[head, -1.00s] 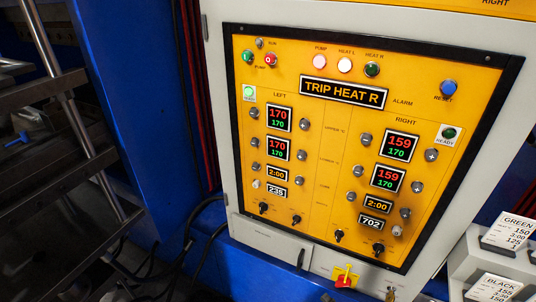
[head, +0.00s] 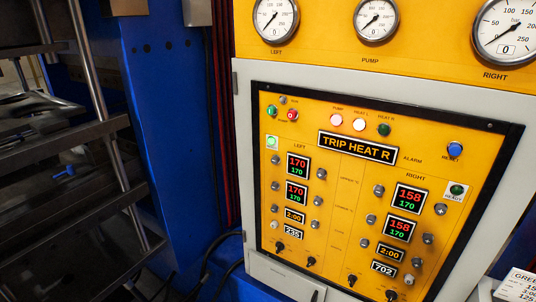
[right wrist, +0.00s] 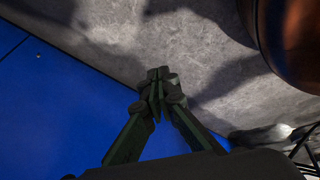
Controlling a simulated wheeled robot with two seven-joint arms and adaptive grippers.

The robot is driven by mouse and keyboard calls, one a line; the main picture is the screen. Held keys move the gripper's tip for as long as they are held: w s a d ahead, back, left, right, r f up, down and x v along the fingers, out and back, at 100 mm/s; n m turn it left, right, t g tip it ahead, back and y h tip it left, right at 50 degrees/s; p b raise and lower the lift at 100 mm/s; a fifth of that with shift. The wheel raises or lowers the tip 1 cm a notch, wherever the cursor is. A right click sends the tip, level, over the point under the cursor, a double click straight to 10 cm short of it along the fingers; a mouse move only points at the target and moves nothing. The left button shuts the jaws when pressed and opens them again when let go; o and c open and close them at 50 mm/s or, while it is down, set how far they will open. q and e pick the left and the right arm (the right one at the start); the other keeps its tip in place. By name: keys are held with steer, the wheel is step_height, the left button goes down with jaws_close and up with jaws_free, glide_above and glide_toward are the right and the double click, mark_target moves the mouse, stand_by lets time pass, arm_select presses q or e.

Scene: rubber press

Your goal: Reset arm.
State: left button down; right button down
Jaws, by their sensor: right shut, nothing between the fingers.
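My right gripper (right wrist: 157,88) shows in the right wrist view with its fingers together and nothing between them. It is over a grey floor (right wrist: 190,50) beside a blue surface (right wrist: 50,110). Neither gripper shows in the head view. The yellow control panel (head: 345,190) there has a black frame, and its alarm display (head: 357,147) reads TRIP HEAT R. The blue reset button (head: 455,149) is at its upper right. The left readouts show 170 over 170; the right readouts (head: 409,197) show 158 over 170. The left ready lamp (head: 272,142) is lit green; the right one (head: 456,190) is dark.
Three dial gauges (head: 376,18) above the panel point to about 0. A blue press frame (head: 170,130) and dark press plates (head: 60,150) stand left of the cabinet. A white label card (head: 522,285) is at the lower right. A brown rounded object (right wrist: 290,40) is near the right gripper.

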steer(key=s+a+f+m+g, duration=0.1)
steer(key=s+g, duration=0.1)
steer(key=s, duration=0.6)
steer(key=s+a+f+m+g+p, duration=0.1)
steer(key=s+f+m+g, duration=0.1)
steer(key=s, duration=0.6)
steer(key=shift+a, duration=0.25)
steer(key=shift+s, duration=0.1)
